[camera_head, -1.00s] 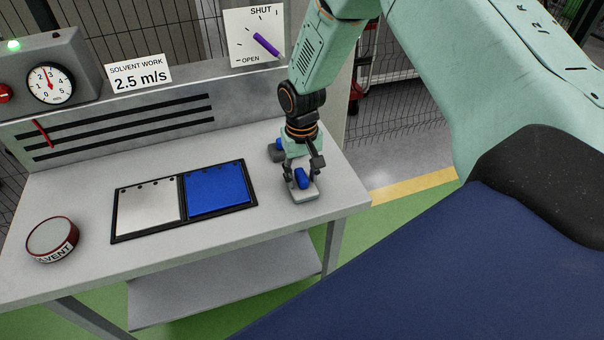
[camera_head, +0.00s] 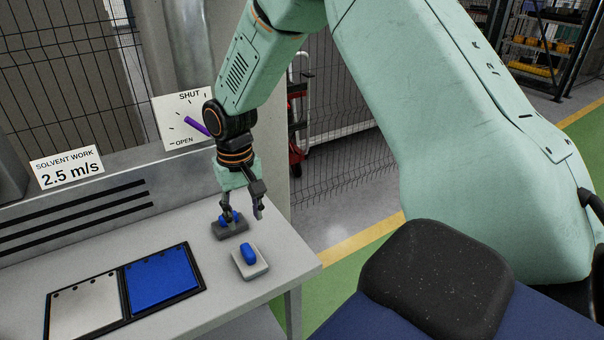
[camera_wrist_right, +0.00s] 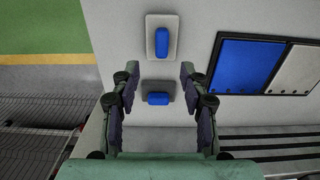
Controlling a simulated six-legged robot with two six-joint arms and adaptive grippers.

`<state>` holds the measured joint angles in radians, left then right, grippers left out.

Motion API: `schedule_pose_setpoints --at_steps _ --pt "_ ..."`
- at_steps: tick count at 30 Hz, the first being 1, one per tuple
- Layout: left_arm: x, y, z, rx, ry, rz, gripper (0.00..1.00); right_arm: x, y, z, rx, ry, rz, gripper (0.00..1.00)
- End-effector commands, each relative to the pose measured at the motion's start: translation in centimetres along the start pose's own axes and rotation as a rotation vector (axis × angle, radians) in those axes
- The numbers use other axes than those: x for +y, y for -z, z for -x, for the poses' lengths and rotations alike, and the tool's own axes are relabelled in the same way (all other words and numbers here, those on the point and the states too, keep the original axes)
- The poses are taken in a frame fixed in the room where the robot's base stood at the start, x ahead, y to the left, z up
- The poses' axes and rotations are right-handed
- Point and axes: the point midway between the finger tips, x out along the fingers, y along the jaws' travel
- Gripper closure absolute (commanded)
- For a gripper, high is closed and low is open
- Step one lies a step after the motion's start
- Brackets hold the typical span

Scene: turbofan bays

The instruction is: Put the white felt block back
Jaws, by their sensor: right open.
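The white felt block (camera_head: 240,267) has a blue handle and sits flat on the bench near its right end. It also shows in the right wrist view (camera_wrist_right: 151,37). My right gripper (camera_head: 243,214) is open and empty, behind and above the white block and apart from it. A grey block (camera_head: 231,232) with a blue handle sits just behind the white one, partly hidden by a finger. In the right wrist view my right gripper's (camera_wrist_right: 158,72) fingers stand wide on either side, with the grey block (camera_wrist_right: 144,92) between them. My left gripper is out of view.
A black-framed tray (camera_head: 124,293) with a silver panel (camera_head: 85,310) and a blue panel (camera_head: 163,282) lies left of the blocks. A slotted back rail (camera_head: 75,212) carries a "2.5 m/s" sign (camera_head: 67,169) and a SHUT/OPEN dial (camera_head: 178,109). The bench's right edge is close to the white block.

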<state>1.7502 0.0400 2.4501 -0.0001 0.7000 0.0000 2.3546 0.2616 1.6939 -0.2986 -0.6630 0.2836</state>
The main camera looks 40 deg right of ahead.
Motion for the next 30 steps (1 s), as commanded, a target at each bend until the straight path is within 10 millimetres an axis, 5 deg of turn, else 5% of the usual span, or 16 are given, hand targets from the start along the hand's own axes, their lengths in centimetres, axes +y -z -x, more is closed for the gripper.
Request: schedule_pose_setpoints --at_steps 5,9,15,22,30 --pt "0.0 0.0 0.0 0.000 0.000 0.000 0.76 -1.7 -4.4 -6.6 -0.025 0.027 0.048 0.56" --pt "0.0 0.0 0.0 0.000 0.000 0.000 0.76 -3.0 -11.0 -13.3 -0.034 0.057 0.089 0.56" --pt "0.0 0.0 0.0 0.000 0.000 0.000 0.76 -2.8 -21.7 -19.2 -0.034 0.060 0.131 0.56" --pt "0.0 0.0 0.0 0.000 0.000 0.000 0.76 -1.0 -30.6 -20.4 -0.019 0.022 0.178 0.56" --pt "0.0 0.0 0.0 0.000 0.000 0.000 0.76 -0.3 -32.7 -20.1 -0.003 0.005 0.196 0.56"
